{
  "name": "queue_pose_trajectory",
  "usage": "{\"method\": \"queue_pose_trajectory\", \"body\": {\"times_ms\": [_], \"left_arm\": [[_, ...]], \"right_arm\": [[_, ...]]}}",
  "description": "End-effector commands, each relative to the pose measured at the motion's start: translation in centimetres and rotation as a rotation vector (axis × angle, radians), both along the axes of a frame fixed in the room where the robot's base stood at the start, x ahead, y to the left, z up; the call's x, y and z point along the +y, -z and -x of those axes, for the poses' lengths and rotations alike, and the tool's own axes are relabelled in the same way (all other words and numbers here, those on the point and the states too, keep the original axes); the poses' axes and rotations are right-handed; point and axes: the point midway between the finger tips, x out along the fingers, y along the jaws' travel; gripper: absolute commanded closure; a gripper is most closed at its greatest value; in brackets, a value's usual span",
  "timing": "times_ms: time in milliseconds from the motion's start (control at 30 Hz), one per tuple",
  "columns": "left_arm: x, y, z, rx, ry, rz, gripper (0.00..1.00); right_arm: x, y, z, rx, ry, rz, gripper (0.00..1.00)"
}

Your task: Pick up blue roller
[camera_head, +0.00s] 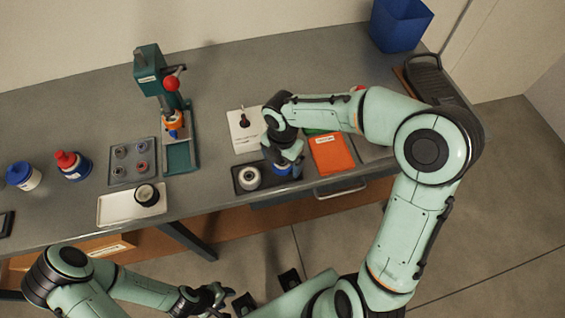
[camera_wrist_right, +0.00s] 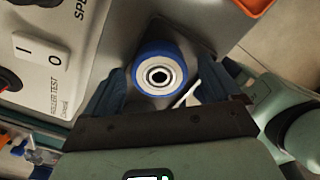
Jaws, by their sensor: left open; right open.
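The blue roller (camera_wrist_right: 160,72) shows in the right wrist view, with a blue outer ring, a white face and a dark centre hole. In the head view it is partly hidden under my right gripper, with a bit of blue (camera_head: 284,169) showing at the black tray's right part. My right gripper (camera_wrist_right: 160,90) is open, with one finger on each side of the roller. Whether the fingers touch it I cannot tell. My left gripper (camera_head: 208,299) is open and empty in front of the table, away from the roller.
A white roller (camera_head: 249,178) sits beside it in the tray (camera_head: 239,189). The roller test box (camera_head: 240,137) stands behind, and an orange bin (camera_head: 331,153) to the right. A green press (camera_head: 150,75), white tray (camera_head: 115,209) and dark parts plate (camera_head: 122,177) are further left.

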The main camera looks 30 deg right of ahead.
Motion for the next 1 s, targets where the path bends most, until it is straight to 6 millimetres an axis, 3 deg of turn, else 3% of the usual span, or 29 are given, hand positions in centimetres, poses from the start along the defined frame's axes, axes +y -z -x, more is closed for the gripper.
{"method": "queue_pose_trajectory", "body": {"times_ms": [67, 200, 267, 667, 867, 1000], "left_arm": [[0.0, 0.0, 0.0, 0.000, 0.000, 0.000, 0.57], [0.0, 0.0, 0.0, 0.000, 0.000, 0.000, 0.57], [0.0, 0.0, 0.0, 0.000, 0.000, 0.000, 0.57], [0.0, -0.2, -0.1, -0.001, 0.000, 0.000, 0.57], [0.0, -0.8, -0.5, -0.006, 0.000, 0.000, 0.57], [0.0, -1.6, -1.0, -0.011, 0.000, 0.001, 0.57]], "right_arm": [[0.0, 0.0, 0.0, 0.000, 0.000, 0.000, 0.13], [0.0, -0.1, 0.0, 0.000, 0.000, 0.000, 0.58], [0.0, -0.1, 0.0, 0.000, 0.000, 0.000, 0.73], [0.0, -0.8, -0.1, -0.003, 0.000, 0.001, 0.73], [0.0, -3.7, -0.2, -0.007, 0.000, 0.001, 0.73], [0.0, -7.5, -0.2, -0.011, 0.000, 0.001, 0.73]]}}
